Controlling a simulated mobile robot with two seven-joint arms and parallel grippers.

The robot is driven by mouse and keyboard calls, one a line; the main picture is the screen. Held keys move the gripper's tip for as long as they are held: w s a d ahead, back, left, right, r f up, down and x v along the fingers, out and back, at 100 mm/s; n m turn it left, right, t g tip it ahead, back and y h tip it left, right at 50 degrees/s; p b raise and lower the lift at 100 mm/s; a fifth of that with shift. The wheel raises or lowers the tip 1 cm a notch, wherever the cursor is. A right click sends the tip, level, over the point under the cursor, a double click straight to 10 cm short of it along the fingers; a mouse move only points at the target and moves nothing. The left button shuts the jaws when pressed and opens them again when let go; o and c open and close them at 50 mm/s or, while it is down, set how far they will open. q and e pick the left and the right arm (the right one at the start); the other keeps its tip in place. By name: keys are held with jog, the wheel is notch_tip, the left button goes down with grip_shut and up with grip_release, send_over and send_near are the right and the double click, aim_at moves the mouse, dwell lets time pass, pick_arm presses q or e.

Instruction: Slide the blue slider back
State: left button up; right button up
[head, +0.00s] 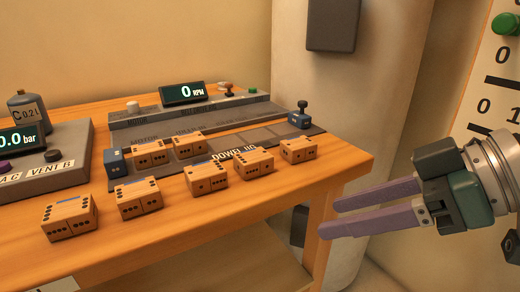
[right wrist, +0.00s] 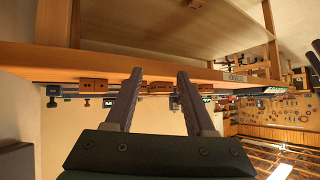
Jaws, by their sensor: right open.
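The blue slider (head: 300,120) appears to be the small dark blue block with a black knob at the right end of the grey dowel jig (head: 240,146) in the head view. A second blue block (head: 115,162) without a visible knob stands at the jig's left end. My right gripper (head: 328,217) is open and empty, off the table's right front edge, lower right of the slider and apart from it. In the right wrist view its two fingers (right wrist: 159,71) are spread toward the table edge with nothing between them. My left gripper is not in view.
Several wooden dotted blocks (head: 240,165) stand on the table (head: 270,200) along and in front of the jig. An RPM display (head: 182,93) is behind it. A grey pressure console (head: 60,170) stands at left. A wall panel with a green button (head: 507,23) is at right.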

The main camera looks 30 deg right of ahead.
jog(key=shift+s+a+r+g, duration=0.1)
jog(key=shift+s+a+g, duration=0.2)
jog(key=shift+s, duration=0.1)
jog(key=shift+p, duration=0.3)
